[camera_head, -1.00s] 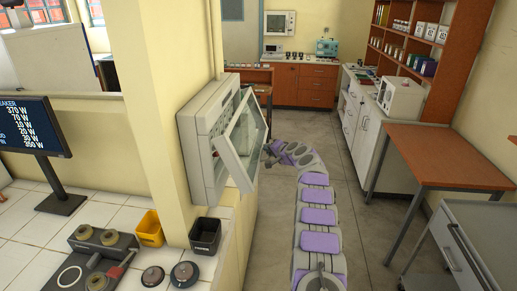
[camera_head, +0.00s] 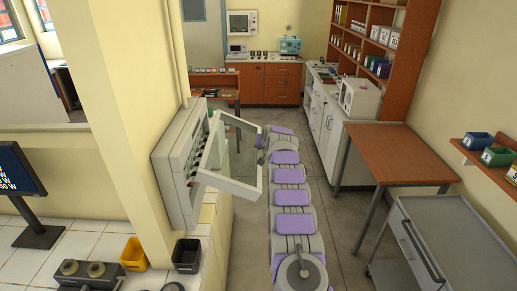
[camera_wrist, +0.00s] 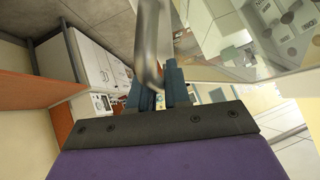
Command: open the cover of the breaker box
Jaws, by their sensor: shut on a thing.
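The breaker box (camera_head: 172,165) is a pale grey case fixed to the side of the cream pillar. Its cover (camera_head: 228,184), a light frame with a clear pane, stands swung well out from the case, with the switches exposed behind it. My gripper (camera_head: 262,140) is at the cover's outer edge, small and partly hidden by my arm. In the wrist view, the gripper fingers (camera_wrist: 160,92) are shut on a curved metal handle (camera_wrist: 147,45). The cover's clear pane (camera_wrist: 240,72) shows to the right of the handle.
A white-tiled counter (camera_head: 85,245) with a yellow bin (camera_head: 134,254) and a black bin (camera_head: 186,256) lies below the box. A wooden table (camera_head: 398,155) and a grey cart (camera_head: 440,235) stand on the right. Open floor (camera_head: 345,200) lies between them and my arm.

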